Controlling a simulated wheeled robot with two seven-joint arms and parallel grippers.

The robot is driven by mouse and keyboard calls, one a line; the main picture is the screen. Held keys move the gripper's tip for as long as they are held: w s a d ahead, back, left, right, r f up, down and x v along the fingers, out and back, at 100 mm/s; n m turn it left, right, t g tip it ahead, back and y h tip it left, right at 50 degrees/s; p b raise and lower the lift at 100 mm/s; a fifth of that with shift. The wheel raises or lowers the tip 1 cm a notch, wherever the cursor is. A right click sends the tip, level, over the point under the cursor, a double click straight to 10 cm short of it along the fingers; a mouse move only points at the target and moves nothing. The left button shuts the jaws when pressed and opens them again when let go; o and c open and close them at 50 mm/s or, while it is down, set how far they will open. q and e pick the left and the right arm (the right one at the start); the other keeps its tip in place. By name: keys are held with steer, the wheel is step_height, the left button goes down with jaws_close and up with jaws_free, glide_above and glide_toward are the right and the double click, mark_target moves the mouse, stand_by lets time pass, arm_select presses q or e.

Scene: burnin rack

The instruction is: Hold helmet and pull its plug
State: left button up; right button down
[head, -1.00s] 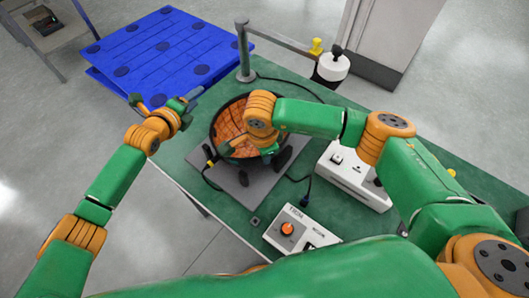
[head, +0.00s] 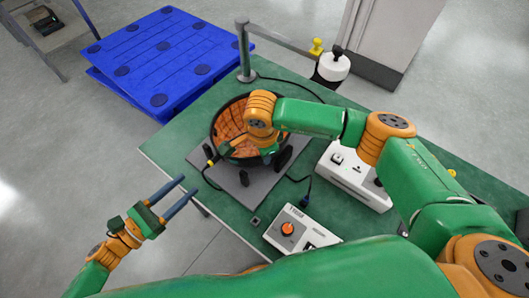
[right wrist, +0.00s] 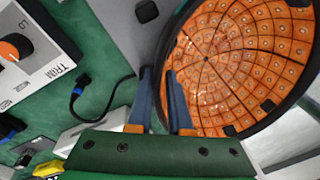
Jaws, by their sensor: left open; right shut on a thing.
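The helmet (head: 228,122) is an upturned bowl with an orange tiled lining and a black rim, on a grey pad (head: 243,190). Its inside also fills the right of the right wrist view (right wrist: 235,60). My right gripper (right wrist: 159,80) is shut on the helmet's rim; in the head view my wrist hides this grip. A yellow and black plug (head: 210,163) shows at the helmet's left side, with a dark cable running down from it. My left gripper (head: 190,185) is open and empty, below and left of the plug, apart from it and the helmet.
The green table (head: 180,140) holds a control box with an orange knob (head: 295,230) and a white box (head: 350,180). A loose cable end with a blue connector (head: 306,199) lies between them. A post (head: 243,55) stands at the back, with a blue pallet (head: 165,60) beyond.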

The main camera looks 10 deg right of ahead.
mark_target(208, 164)
arm_select(q)
steer(key=shift+x, duration=4.55)
jaws_close()
steer(key=shift+s+a, duration=0.1)
arm_select(e)
steer(key=shift+d, duration=0.1)
arm_select(q)
steer(key=shift+v, duration=2.9)
